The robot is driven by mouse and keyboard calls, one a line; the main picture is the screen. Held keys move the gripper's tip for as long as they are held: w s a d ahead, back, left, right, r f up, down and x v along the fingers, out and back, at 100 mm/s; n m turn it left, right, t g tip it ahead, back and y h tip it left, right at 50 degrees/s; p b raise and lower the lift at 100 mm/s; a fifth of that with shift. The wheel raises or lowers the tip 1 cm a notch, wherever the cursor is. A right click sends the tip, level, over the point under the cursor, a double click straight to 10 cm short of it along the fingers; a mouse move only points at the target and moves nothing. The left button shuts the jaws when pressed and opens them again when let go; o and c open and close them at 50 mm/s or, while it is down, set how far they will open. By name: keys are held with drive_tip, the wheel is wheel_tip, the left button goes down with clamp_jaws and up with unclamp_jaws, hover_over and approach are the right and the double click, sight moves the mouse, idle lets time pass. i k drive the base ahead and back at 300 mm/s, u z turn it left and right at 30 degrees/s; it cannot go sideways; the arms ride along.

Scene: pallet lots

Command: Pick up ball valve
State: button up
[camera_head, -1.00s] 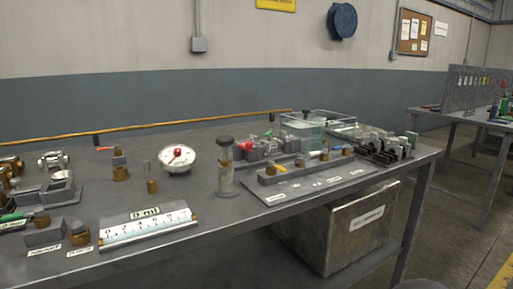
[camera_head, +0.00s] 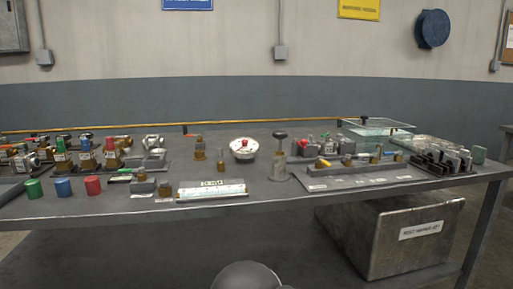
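Several brass and metal valve-like fittings stand crowded at the left of the workbench (camera_head: 290,199). Among them are fittings with a green top (camera_head: 61,147), a blue top (camera_head: 85,147) and a red top (camera_head: 110,148). A silvery fitting (camera_head: 152,143) lies just right of them. I cannot tell which piece is the ball valve, as they are small and partly overlap. My gripper is not in view. A rounded grey shape at the bottom centre may be part of my own body, well short of the fittings.
Green (camera_head: 34,188), blue (camera_head: 63,187) and red (camera_head: 93,185) cylinders line the front left edge. A ruled scale block (camera_head: 211,190), a dial gauge (camera_head: 244,148) and a black-topped post (camera_head: 280,160) stand mid-bench. A metal bin (camera_head: 395,238) sits below right.

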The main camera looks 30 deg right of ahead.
sight(332, 145)
drive_tip(key=u, duration=1.7)
drive_tip(key=k, duration=1.15)
drive_tip(key=z, duration=1.45)
